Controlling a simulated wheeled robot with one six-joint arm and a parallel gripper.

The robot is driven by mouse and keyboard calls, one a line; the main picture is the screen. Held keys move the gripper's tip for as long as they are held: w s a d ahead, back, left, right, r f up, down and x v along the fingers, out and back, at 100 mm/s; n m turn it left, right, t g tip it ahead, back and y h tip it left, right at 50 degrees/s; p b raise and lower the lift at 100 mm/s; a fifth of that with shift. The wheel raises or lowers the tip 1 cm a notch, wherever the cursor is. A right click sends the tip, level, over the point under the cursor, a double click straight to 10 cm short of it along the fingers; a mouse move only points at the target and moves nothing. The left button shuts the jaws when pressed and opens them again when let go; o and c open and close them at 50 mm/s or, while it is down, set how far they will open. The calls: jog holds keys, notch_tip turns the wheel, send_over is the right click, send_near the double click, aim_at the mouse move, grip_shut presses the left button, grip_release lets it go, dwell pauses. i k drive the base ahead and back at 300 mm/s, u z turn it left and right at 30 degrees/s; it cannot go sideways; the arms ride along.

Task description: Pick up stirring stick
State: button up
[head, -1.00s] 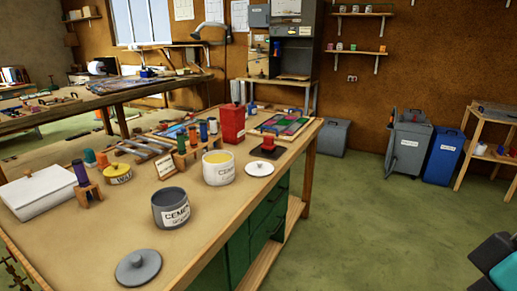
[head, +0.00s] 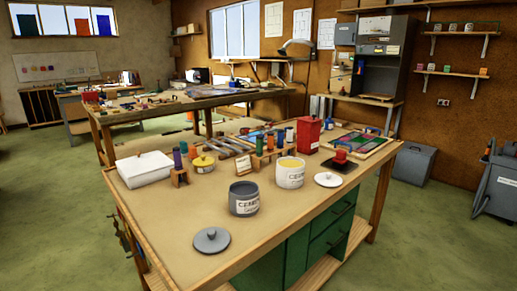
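I cannot make out a stirring stick for certain. Two open tins stand on the near wooden workbench (head: 185,215): a grey one labelled cement (head: 244,205) with dark grey contents, and a white one (head: 290,178) with yellow contents. No stick shows standing in either tin. A grey lid (head: 211,240) lies in front of the grey tin and a white lid (head: 327,180) lies right of the white tin. Behind them, a wooden rack (head: 268,161) holds several coloured-handled tools, and long tools lie left of it, too small to identify. My gripper is not in view.
The bench also holds a white lidded box (head: 145,168), a yellow tin (head: 202,164), a red canister (head: 308,135) and a coloured glass panel (head: 357,144). A second bench (head: 175,104) stands behind. Green floor is open at left and right; a grey bin (head: 412,163) stands beyond.

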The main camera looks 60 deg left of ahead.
aim_at(260, 138)
jog(key=u, duration=0.3)
jog(key=i, duration=1.75)
jog(key=u, duration=1.1)
jog(key=i, duration=1.05)
jog(key=u, duration=1.55)
jog(key=i, duration=0.55)
jog(key=u, duration=0.5)
